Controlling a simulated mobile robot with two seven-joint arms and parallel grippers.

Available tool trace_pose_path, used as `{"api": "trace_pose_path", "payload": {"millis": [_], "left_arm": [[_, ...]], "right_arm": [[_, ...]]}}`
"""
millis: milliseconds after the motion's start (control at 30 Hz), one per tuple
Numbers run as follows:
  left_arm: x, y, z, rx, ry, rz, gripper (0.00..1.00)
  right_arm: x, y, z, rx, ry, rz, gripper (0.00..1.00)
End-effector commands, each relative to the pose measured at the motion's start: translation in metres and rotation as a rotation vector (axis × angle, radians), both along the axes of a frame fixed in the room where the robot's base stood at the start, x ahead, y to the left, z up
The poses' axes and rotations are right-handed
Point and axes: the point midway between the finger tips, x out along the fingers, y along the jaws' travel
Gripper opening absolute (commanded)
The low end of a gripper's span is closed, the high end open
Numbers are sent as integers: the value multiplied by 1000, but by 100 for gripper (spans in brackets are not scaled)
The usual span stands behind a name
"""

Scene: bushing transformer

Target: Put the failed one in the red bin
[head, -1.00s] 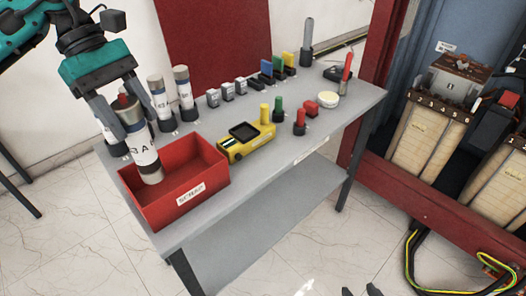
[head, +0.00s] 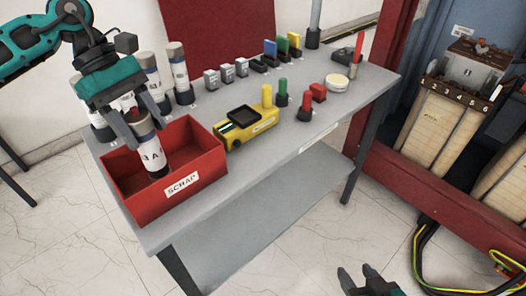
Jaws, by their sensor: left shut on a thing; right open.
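My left gripper (head: 139,128) is shut on a cylinder (head: 151,156), a grey and white fuse-like tube with a label reading "3 A". It hangs slightly tilted over the red bin (head: 188,189), which is labelled "SCRAP", with its lower end inside the bin opening. Whether it touches the bin floor cannot be told. The bin stands at the near left corner of the grey table. My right gripper (head: 370,282) is open and empty at the bottom edge of the picture, low in front of the table.
Similar cylinders (head: 179,75) stand behind the bin. Small grey blocks (head: 227,73), coloured pegs (head: 283,91) and a white round disc (head: 336,83) stand further along the grey table (head: 290,136). A red cabinet frame is at the right.

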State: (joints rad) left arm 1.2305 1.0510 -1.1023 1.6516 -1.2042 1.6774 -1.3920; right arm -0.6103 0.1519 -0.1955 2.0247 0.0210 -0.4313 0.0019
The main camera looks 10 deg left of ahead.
Motion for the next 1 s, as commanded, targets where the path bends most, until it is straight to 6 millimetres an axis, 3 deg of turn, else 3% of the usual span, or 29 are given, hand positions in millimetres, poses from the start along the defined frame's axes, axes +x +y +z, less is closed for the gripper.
{"api": "trace_pose_path", "payload": {"millis": [300, 333, 600, 867, 1000], "left_arm": [[0, 0, -3, -1, -3, 1, 0], [0, 0, -3, -1, -3, 1, 55], [0, 0, -3, -1, -2, 1, 81], [0, 1, -4, 2, 1, 1, 82], [3, 5, 6, 0, -2, 3, 82]], "right_arm": [[6, 4, 6, 6, -14, 7, 48], [6, 4, 6, 5, -15, 7, 48], [6, 4, 5, 7, -17, 7, 48], [6, 3, 4, 6, -16, 3, 48], [5, 3, 4, 7, -12, -1, 48]]}}
